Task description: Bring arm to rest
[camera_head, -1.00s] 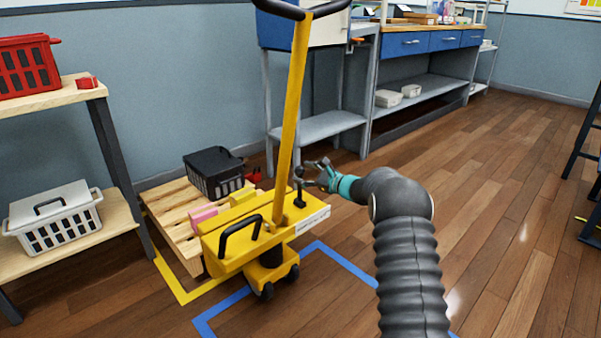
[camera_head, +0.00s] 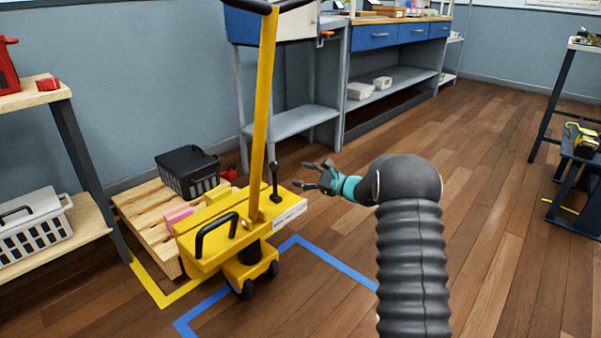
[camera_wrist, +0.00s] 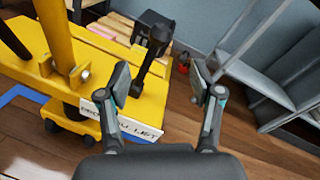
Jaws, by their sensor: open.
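My gripper (camera_head: 318,178) is open and empty, to the right of the yellow pallet lift (camera_head: 205,240). My arm reaches forward from the lower right of the head view. In the wrist view the two fingers (camera_wrist: 165,88) stand apart, with wooden floor showing between them. The white label on the lift's edge (camera_wrist: 121,120) is partly hidden by the left finger. I cannot tell whether the left finger touches the lift.
A wooden pallet (camera_head: 140,212) behind the lift holds a black crate (camera_head: 187,170) and small blocks. Shelving with a white basket (camera_head: 32,233) stands at left, a blue-drawered workbench (camera_head: 395,75) at the back. Floor at right (camera_head: 490,200) is open, up to a dark stand (camera_head: 580,150).

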